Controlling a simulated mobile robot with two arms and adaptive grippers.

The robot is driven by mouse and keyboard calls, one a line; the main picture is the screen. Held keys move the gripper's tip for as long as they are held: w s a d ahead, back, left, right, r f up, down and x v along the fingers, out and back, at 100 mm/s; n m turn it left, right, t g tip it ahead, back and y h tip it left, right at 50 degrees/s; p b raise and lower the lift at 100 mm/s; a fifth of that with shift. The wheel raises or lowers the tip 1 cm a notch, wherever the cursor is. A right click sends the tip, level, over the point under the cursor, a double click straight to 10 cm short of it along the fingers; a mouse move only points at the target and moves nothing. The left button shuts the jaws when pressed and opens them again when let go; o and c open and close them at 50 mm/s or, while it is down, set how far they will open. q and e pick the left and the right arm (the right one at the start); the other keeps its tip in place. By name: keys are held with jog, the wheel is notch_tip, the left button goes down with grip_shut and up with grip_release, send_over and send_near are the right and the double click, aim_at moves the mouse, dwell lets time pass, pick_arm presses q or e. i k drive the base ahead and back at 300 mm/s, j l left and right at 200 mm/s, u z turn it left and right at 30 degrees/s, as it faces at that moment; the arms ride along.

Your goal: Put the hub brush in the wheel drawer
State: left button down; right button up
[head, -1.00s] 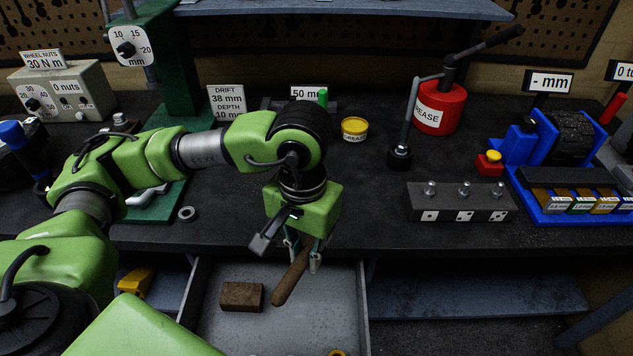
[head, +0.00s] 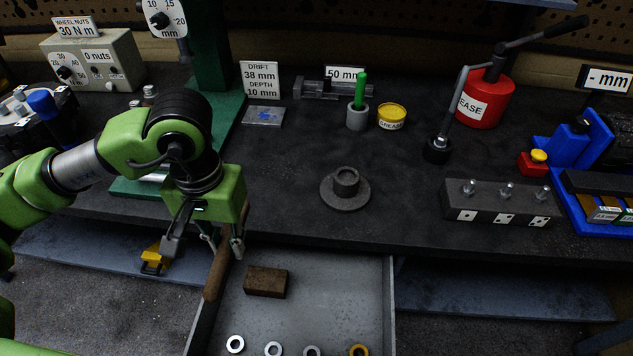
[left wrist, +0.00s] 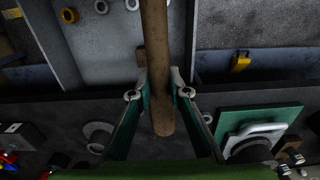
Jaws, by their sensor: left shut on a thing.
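My left gripper (head: 222,245) is shut on the hub brush (head: 217,272), a long brown rod-like piece. The brush hangs tilted, its lower end toward me, and in the head view it crosses the left wall of the open wheel drawer (head: 335,290). In the left wrist view the brush (left wrist: 157,60) runs between both fingers of the gripper (left wrist: 160,95), and the drawer floor (left wrist: 105,45) shows beyond. The brush's bristles cannot be made out. My right gripper is not in view.
A brown block (head: 265,282) and several rings (head: 273,348) lie in the drawer; its middle and right are clear. A flanged hub (head: 345,188) sits on the bench (head: 290,215). A yellow object (head: 153,258) lies on the shelf left of the drawer.

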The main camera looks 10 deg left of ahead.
aim_at(339, 294)
jog(key=l+u, duration=0.2)
jog(key=l, duration=0.35)
jog(key=k+l+u, duration=0.1)
jog(key=l+u, duration=0.15)
jog(key=l, duration=0.25)
jog(key=k+l+u, duration=0.2)
jog(key=l, duration=0.35)
jog(key=i, duration=0.05)
